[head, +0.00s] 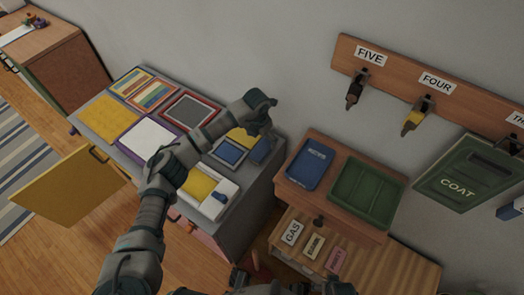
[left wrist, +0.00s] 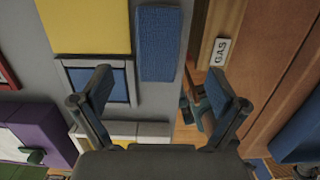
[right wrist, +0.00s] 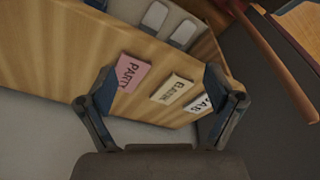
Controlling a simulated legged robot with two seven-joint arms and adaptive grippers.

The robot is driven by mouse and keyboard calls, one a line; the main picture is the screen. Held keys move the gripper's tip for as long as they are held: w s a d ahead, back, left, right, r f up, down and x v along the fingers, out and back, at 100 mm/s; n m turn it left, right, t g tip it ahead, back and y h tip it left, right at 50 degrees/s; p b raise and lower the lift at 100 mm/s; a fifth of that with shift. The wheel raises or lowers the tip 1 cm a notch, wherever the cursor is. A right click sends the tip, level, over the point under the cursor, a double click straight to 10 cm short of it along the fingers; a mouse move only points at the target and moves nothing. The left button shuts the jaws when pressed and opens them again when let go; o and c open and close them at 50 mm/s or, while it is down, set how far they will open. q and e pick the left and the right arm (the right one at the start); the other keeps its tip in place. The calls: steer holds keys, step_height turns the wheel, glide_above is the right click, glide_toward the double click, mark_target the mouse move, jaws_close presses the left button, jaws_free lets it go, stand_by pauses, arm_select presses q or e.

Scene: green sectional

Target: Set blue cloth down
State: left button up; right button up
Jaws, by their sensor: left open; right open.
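The blue cloth (head: 262,150) lies folded on the grey cabinet top (head: 245,187), near its right edge. In the left wrist view the blue cloth (left wrist: 158,45) is a narrow textured block beside a yellow square. My left gripper (head: 264,114) is above the back right of the cabinet, close to the cloth in the head view. In its wrist view the left gripper (left wrist: 160,90) has its fingers wide apart with nothing between them, and the cloth is apart from them. My right gripper (right wrist: 160,85) is open and empty, facing a drawer front with labels.
Colored panels and trays crowd the grey top. A hook rail (head: 440,100) is on the wall.

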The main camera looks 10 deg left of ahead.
mark_target(261, 149)
arm_select(q)
step_height(261, 149, down, 2)
steer(key=shift+w+f, duration=0.1)
steer(key=shift+w, duration=0.05)
steer(key=shift+f, duration=0.35)
step_height(261, 149, down, 4)
steer(key=shift+b, duration=0.4)
steer(key=shift+f, duration=0.3)
steer(key=c, duration=1.1)
arm_select(e)
step_height(261, 149, up, 3)
steer(key=shift+f, duration=0.1)
